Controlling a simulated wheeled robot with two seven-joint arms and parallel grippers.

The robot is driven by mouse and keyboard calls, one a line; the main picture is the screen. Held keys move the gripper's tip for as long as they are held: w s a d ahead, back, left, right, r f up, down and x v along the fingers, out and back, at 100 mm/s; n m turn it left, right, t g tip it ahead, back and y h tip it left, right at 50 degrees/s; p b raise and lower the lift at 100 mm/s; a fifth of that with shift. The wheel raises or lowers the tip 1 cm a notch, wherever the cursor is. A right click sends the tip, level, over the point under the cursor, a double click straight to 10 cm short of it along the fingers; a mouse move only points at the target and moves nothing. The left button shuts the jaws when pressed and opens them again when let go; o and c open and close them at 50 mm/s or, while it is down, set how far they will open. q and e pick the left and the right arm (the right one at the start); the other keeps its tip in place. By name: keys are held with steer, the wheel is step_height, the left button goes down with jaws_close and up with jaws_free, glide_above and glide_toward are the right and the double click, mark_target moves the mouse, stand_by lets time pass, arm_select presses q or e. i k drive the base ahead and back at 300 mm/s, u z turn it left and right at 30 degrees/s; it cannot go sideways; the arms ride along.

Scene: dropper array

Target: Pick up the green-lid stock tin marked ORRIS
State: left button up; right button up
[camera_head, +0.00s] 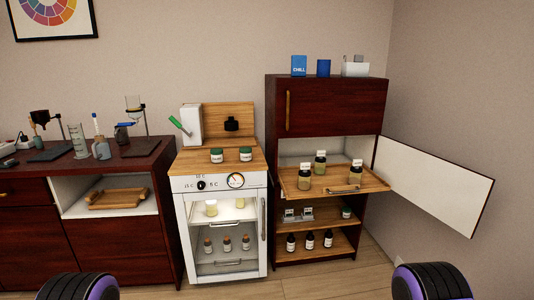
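Another small green-lidded container (346,212) sits on the middle shelf of the dark red cupboard. The lettering on all of these is too small to read, so I cannot tell which is marked ORRIS. Neither of my grippers is in view; only rounded black and purple parts of my own body show at the bottom left and bottom right corners.
The white cabinet (228,273) has jars inside. The dark red cupboard (328,97) has a pulled-out wooden shelf (318,190) with several jars, and its white door (437,184) stands open to the right. The left counter (110,160) holds glassware. Floor in front is clear.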

mark_target(245, 152)
steer(key=z, duration=0.7)
steer(key=i, duration=0.75)
steer(key=z, duration=0.75)
steer(key=i, duration=1.1)
steer(key=u, duration=0.8)
steer(key=i, duration=0.75)
steer(key=u, duration=0.75)
